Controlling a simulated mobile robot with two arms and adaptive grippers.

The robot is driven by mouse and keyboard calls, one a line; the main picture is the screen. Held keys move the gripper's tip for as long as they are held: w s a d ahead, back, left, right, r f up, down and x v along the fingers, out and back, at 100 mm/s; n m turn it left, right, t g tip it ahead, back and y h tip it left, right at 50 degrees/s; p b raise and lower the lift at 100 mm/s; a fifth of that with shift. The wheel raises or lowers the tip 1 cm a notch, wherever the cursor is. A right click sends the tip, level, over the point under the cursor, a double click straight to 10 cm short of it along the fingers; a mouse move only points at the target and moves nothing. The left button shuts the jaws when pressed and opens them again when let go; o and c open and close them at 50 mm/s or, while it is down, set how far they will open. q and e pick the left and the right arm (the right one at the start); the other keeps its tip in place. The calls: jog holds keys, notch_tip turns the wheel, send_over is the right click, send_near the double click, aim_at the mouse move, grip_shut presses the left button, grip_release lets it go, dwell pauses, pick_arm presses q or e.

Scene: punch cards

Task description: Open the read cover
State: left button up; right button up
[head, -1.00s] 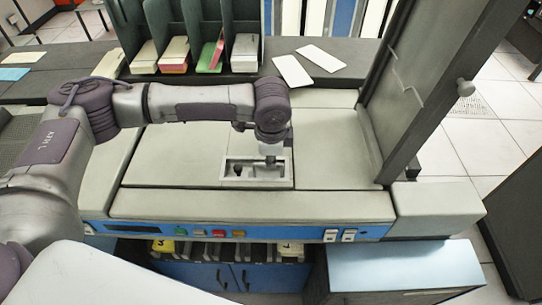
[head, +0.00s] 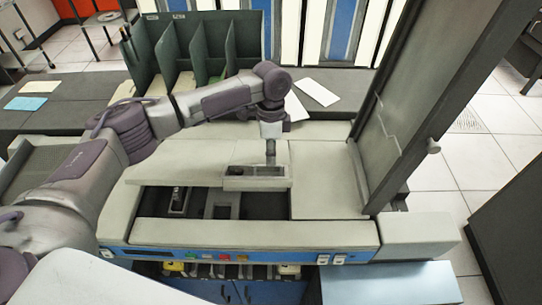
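The read cover (head: 190,170) is a light grey panel on top of the card machine, with a small framed recessed handle (head: 241,183) at its front edge. It sits back from the front, so a dark opening (head: 225,203) with mechanism inside shows in front of it. My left gripper (head: 270,160) points straight down at the right part of the handle. Its fingertips are small and partly hidden by the handle recess, so I cannot tell whether they are open or shut. My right gripper is not in view.
A tall dark-framed panel with a knob (head: 433,147) stands at the machine's right. Dark green card bins (head: 195,45) stand behind. White cards (head: 318,92) lie on the back ledge. A blue strip with coloured buttons (head: 209,256) runs along the front.

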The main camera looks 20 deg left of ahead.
pick_arm(q)
jog(key=shift+o, duration=0.7)
jog(key=shift+f, duration=0.1)
notch_tip(320, 180, up, 12)
jog(key=w, duration=0.2)
jog(key=shift+a, duration=0.3)
